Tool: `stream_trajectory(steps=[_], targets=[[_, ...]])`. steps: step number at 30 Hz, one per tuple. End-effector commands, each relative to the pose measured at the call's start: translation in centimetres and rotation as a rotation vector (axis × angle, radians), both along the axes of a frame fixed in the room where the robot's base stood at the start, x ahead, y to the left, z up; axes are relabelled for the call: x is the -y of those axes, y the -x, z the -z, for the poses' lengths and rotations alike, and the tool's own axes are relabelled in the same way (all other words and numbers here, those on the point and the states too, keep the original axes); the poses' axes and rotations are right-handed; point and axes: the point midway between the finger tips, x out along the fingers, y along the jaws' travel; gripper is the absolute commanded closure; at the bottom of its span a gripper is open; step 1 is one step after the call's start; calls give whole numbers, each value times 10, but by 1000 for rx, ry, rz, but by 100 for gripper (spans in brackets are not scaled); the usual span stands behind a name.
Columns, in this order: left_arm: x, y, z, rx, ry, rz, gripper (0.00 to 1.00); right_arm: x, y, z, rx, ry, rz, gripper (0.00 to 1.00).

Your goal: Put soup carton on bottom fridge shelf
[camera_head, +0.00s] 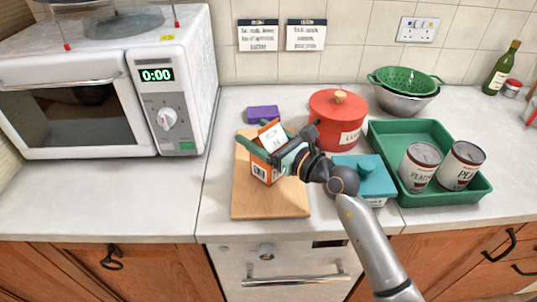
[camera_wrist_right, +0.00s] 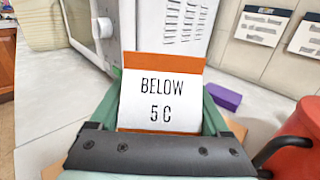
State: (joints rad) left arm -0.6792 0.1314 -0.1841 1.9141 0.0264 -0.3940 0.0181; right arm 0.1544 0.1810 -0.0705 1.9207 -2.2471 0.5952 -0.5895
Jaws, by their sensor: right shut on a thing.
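The soup carton (camera_head: 264,169) is an orange and white box above the wooden board (camera_head: 270,211) on the counter. My right gripper (camera_head: 272,146) is shut on it, with a green finger on each side. In the right wrist view the carton (camera_wrist_right: 162,95) shows a white label reading "BELOW 5 C" between the fingers of the gripper (camera_wrist_right: 163,122). I cannot tell whether the carton touches the board. My left gripper is not in view. No fridge shelf can be made out.
A white microwave (camera_head: 145,100) stands at left. A red pot (camera_head: 325,125), teal box (camera_head: 362,175) and purple block (camera_head: 263,113) stand close around the board. A green tray (camera_head: 480,196) with two cans is at right. Counter left of the board is clear.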

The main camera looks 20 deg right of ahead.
Motion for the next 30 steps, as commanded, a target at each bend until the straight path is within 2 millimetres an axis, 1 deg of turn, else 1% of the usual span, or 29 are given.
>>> stream_trajectory(steps=[1, 2, 12, 15, 20, 30], targets=[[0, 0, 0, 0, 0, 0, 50, 0, 0, 0, -1, 0, 0, 48], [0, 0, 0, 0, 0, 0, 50, 0, 0, 0, -1, 0, 0, 52], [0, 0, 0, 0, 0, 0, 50, 0, 0, 0, 0, 1, 1, 90], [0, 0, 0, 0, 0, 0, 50, 0, 0, 0, 0, 1, 1, 100], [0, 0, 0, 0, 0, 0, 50, 0, 0, 0, 0, 1, 1, 100], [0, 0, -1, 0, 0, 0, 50, 0, 0, -6, 7, 0, 1, 100]])
